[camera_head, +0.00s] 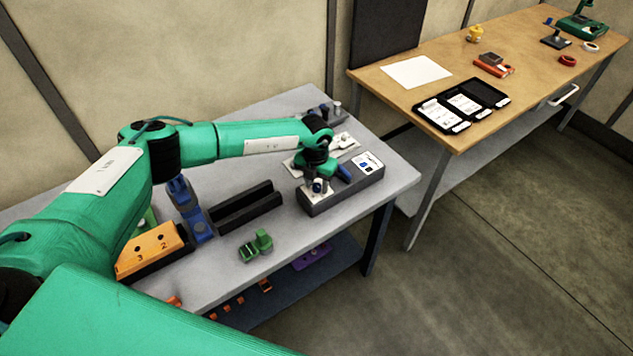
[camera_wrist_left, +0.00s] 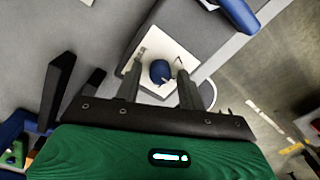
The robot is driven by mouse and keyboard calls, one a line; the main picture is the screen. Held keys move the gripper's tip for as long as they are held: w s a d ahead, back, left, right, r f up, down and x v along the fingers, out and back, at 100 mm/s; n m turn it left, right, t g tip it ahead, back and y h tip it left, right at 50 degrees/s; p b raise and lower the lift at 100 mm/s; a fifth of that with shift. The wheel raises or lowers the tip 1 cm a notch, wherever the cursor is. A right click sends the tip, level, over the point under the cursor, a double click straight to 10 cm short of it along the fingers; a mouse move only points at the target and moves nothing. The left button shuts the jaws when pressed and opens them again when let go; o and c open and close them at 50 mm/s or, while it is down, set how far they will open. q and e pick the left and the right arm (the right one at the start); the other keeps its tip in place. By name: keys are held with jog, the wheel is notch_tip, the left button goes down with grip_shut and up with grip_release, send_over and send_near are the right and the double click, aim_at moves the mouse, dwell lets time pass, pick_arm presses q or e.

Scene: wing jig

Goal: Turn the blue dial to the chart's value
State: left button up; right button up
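The blue dial (camera_head: 319,186) sits on a white plate on top of a dark grey box (camera_head: 345,190) near the right end of the grey bench. My left gripper (camera_head: 317,176) is right above it, pointing down. In the left wrist view the dial (camera_wrist_left: 159,71) lies between the two open fingers (camera_wrist_left: 160,66), with a gap on each side. I cannot read the dial's setting. A small white label with dark marks (camera_head: 369,161) is on the box's right end; I cannot tell whether it is the chart. My right gripper is not in view.
A blue handle-like part (camera_head: 345,172) stands close beside the gripper. A black channel block (camera_head: 246,207), a green part (camera_head: 257,245) and an orange numbered block (camera_head: 152,250) are on the bench. A wooden table (camera_head: 440,60) behind carries a black tray with white cards (camera_head: 463,104).

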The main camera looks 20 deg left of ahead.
pick_arm(q)
jog(key=c, duration=0.7)
grip_shut()
jog(key=shift+n, duration=0.4)
jog(key=shift+f+n+b, duration=0.1)
jog(key=shift+n+b, duration=0.4)
jog(key=shift+n, duration=0.5)
jog(key=n+b, duration=0.1)
jog(key=n, duration=0.2)
jog(key=shift+n, duration=0.3)
jog(key=n+b, duration=0.1)
jog(key=n, duration=0.4)
jog(key=shift+n, duration=0.4)
